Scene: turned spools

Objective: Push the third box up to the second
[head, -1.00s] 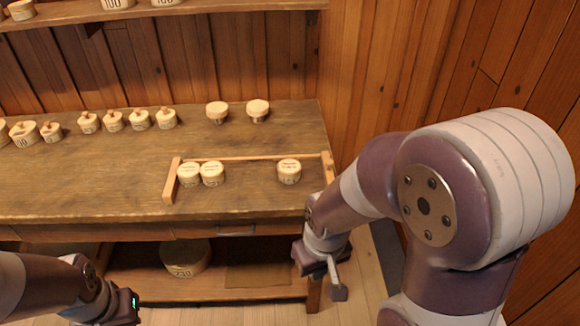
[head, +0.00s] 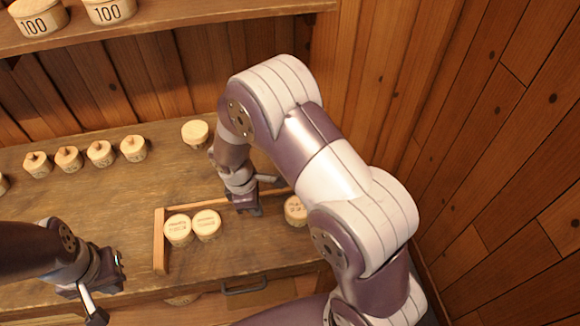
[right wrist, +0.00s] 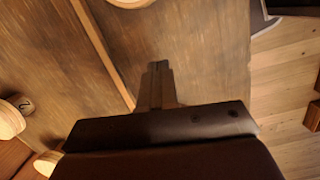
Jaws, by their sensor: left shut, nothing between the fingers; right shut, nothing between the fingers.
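Three round pale wooden boxes stand in a low wooden frame on the bench. The first box (head: 178,231) and second box (head: 206,225) sit side by side at the left end. The third box (head: 296,211) stands apart to the right, partly beside my right arm. My right gripper (head: 256,210) is shut and empty, low in the gap between the second and third boxes. In the right wrist view its fingers (right wrist: 158,72) point toward a pale round box cut off at the top edge. I cannot tell whether they touch anything. My left gripper (head: 98,312) is shut and empty at lower left.
The frame's left end bar (head: 160,242) is beside the first box, and its thin rail (right wrist: 100,50) runs behind the boxes. Several lidded boxes (head: 100,153) and a pale spool (head: 195,133) stand further back. A shelf (head: 160,20) holds boxes marked 100. My right arm hides the bench's right end.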

